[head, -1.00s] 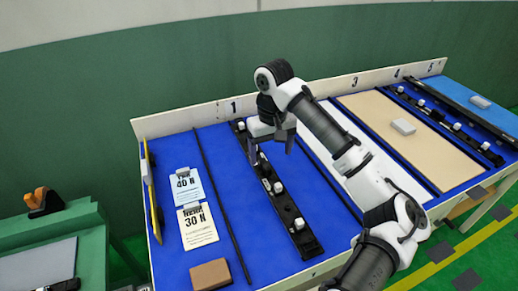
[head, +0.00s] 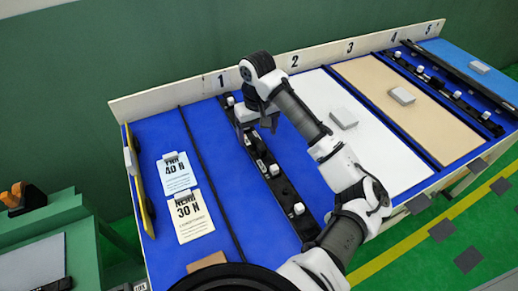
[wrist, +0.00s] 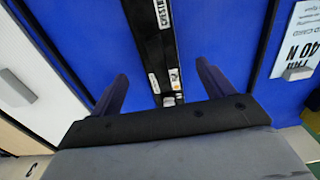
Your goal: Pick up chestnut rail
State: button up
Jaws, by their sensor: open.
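A long black rail (head: 289,192) with several white clips lies on the blue bench section marked 1. In the wrist view the rail (wrist: 153,35) carries a white label whose visible letters read "CHEST…", partly cut off. My gripper (wrist: 160,88) is open, with one finger on each side of the rail. The fingers look apart from it, and the rail's lower stretch passes behind the gripper body. In the head view my gripper (head: 258,124) is over the far half of the rail. Its fingertips are partly hidden there, so I cannot judge their height.
Two cards, 40 N (head: 177,174) and 30 N (head: 190,216), lie left of a thin black divider (head: 212,185). A white panel (head: 375,140) and a tan panel (head: 400,75) with grey blocks lie to the right. Another black rail (head: 440,88) is at section 4. A raised back board (head: 150,103) edges the bench.

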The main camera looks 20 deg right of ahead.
aim_at(259, 144)
jog(key=f, duration=0.1)
jog(key=f+p, duration=0.1)
jog(key=f, duration=0.2)
jog(key=shift+s+d+f, duration=0.2)
jog(key=shift+s+f, duration=0.1)
jog(key=shift+f, duration=0.5)
jog(key=c, duration=1.3)
jog(key=shift+r, duration=0.2)
